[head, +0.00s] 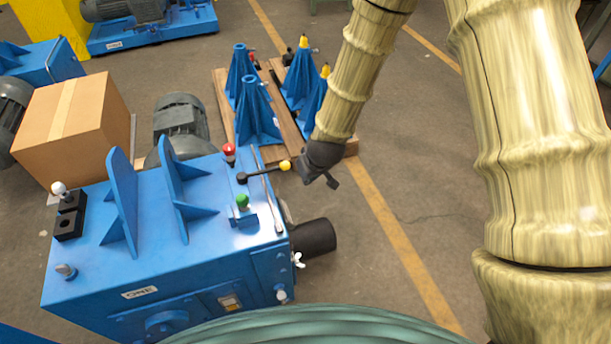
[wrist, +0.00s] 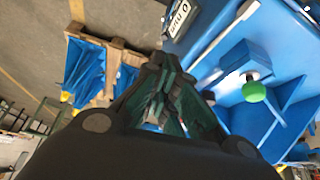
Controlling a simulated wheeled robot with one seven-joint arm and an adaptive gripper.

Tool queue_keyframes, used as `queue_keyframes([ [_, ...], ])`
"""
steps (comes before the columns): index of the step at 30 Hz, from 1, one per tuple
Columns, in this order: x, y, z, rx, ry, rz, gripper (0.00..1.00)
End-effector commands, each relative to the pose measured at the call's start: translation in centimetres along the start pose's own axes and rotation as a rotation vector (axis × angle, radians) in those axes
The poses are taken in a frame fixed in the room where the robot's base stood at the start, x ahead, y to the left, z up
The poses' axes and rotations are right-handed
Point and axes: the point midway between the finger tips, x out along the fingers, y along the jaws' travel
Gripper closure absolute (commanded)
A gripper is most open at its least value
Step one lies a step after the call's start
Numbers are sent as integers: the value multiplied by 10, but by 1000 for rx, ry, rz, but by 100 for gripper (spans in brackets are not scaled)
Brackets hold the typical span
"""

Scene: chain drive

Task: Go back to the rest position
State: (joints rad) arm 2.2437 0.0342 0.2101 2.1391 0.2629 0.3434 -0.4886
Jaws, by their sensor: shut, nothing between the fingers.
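My gripper (head: 322,178) hangs at the lower end of my arm in the head view, at the right edge of the blue machine (head: 140,262). Its fingers (wrist: 155,90) show in the wrist view, shut with nothing between them. A lever with a yellow knob (head: 285,165) ends just left of my gripper in the head view. I cannot tell whether they touch. A red knob (head: 229,150) and a green knob (head: 242,201) stand upright on the machine's top. The green knob also shows in the wrist view (wrist: 254,92), to the right of the fingers.
Blue cone-like stands (head: 256,120) sit on a wooden pallet (head: 221,92) behind the machine; some have yellow tips. A cardboard box (head: 75,125) and a grey motor (head: 181,118) are at the left. A black cylinder (head: 316,237) juts from the machine's right side. The floor (head: 420,180) at the right is clear.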

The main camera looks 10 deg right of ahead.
Motion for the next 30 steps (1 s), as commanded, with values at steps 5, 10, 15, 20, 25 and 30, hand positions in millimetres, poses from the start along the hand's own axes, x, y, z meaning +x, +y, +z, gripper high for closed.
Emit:
queue_keyframes([
  [5,0,0,0,0,0,0,100],
  [10,0,0,0,0,0,0,100],
  [15,3,1,8,4,-8,1,100],
  [20,19,6,61,40,-65,10,100],
  [25,36,13,156,105,-162,25,100],
  [30,38,16,253,172,-260,40,100],
])
